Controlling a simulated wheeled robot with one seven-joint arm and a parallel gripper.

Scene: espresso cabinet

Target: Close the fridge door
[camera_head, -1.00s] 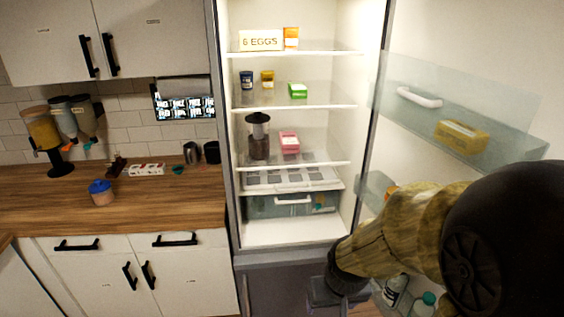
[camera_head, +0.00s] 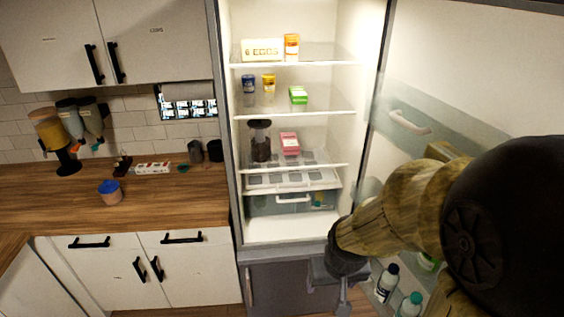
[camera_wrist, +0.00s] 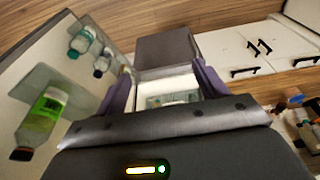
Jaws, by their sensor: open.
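The fridge (camera_head: 290,228) stands open, its lit shelves facing me. Its white door (camera_head: 480,70) is swung wide to the right, with clear bins on its inner side. In the wrist view the door's inner side (camera_wrist: 45,60) is at left, with bottles in its bins. My gripper (camera_head: 338,290) is low in front of the fridge opening, by the door's inner side; my arm hides part of the door. In the wrist view my gripper (camera_wrist: 165,82) is open, with nothing seen held between its fingers. Whether any part of my arm touches the door cannot be told.
Bottles (camera_head: 387,283) stand in the low door bin beside my gripper. A wooden counter (camera_head: 60,205) with a blue-lidded jar (camera_head: 110,191) is at left. The fridge shelves hold an egg box (camera_head: 262,49) and other items. Wooden floor shows in the wrist view (camera_wrist: 130,20).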

